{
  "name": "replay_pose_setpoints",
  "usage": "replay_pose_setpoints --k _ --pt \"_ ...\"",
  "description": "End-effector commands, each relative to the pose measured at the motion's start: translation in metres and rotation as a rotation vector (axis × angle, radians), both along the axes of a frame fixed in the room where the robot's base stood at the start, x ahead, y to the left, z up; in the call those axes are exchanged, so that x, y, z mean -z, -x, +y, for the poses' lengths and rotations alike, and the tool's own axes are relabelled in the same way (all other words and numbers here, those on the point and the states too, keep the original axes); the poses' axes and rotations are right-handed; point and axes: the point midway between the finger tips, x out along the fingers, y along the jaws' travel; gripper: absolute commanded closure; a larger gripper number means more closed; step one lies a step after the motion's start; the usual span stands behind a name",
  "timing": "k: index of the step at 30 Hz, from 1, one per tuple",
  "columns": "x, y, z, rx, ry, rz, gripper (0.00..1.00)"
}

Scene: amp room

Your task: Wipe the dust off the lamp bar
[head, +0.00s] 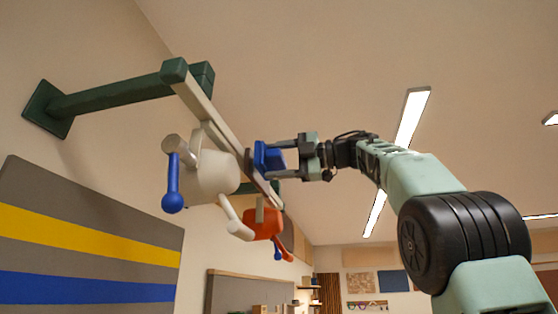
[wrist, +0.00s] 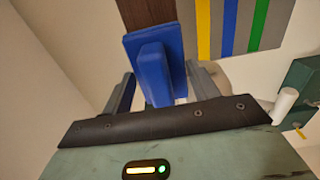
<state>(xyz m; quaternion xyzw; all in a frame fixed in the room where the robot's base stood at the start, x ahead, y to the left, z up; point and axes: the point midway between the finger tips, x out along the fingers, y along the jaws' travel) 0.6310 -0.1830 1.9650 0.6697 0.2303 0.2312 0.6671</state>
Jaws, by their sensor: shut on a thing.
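The lamp bar (head: 215,108) is a long pale beam under the ceiling, with a dark green end block. It slopes down to the right, away from me. A brown strip of it (wrist: 148,11) shows in the wrist view, just beyond a blue wiping pad (wrist: 153,65). My gripper (head: 278,158) is shut on the pad's raised grip. The pad (head: 266,156) is flat against or very close to the bar's right side; I cannot tell if it touches. The part of the bar behind the pad is hidden.
A green wall bracket (head: 115,96) carries the bar. A white lamp (head: 210,178) with a blue-knobbed arm and an orange lamp (head: 263,224) hang close below and left of the pad. A striped panel (head: 85,245) is on the left wall. The space right of the bar is open.

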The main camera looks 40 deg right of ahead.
Motion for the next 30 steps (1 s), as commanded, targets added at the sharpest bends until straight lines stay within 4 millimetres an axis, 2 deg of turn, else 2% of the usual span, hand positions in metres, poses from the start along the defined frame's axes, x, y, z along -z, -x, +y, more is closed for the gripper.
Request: replay_pose_setpoints --k 30 --pt "-0.0001 -0.0097 0.0072 -0.001 0.000 0.000 0.59"
